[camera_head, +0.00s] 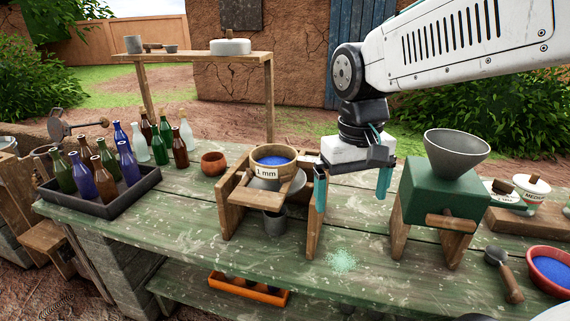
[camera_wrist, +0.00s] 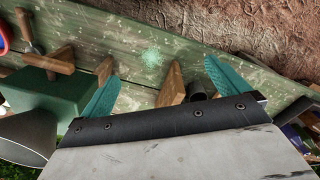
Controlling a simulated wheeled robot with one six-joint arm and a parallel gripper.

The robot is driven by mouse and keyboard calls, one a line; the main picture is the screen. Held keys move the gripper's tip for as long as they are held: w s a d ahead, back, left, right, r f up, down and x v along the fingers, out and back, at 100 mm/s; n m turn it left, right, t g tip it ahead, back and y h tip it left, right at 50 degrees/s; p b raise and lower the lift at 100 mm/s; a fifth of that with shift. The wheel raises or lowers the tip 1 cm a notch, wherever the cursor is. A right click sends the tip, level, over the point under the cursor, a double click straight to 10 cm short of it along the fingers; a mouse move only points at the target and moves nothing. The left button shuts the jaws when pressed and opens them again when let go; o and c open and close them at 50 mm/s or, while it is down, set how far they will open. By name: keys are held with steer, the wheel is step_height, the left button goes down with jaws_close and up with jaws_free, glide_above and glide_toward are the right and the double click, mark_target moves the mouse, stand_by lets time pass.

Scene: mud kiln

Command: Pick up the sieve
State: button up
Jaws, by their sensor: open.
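The sieve (camera_head: 272,158) is a round wooden-rimmed ring marked "1 mm" with blue material inside. It sits on a wooden stand (camera_head: 233,205) on the green bench, above a grey funnel-like part and a small dark cup (camera_head: 274,222). My gripper (camera_head: 352,190) is open and empty, its teal fingers pointing down, to the right of the sieve and apart from it. In the wrist view the fingers (camera_wrist: 160,85) are spread over the bench. I cannot make out the sieve in the wrist view.
A green grinder with a grey hopper (camera_head: 457,152) stands right of my gripper. A tray of bottles (camera_head: 105,205) and a brown bowl (camera_head: 213,163) are on the left. Pale green powder (camera_head: 341,261) lies in front. A scoop (camera_head: 505,275) and red bowl (camera_head: 550,270) are at right.

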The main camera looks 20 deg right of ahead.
mark_target(316, 159)
steer(key=w+d+r+m, duration=0.1)
steer(key=w+m, duration=0.1)
steer(key=w, duration=0.4)
steer(key=w+d+r+m+t, duration=0.1)
steer(key=w+m, duration=0.1)
steer(key=w, duration=0.5)
steer(key=w+r+m, duration=0.1)
steer(key=w, duration=0.5)
steer(key=shift+w+d+r+m+h, duration=0.15)
steer(key=shift+w+d+m+h, duration=0.15)
steer(key=shift+w+d+m, duration=0.1)
steer(key=shift+s+f, duration=0.1)
steer(key=shift+f, duration=0.1)
steer(key=f, duration=0.7)
steer(key=shift+d+f, duration=0.2)
steer(key=shift+f, duration=0.1)
steer(key=c, duration=0.7)
steer(key=shift+r, duration=0.1)
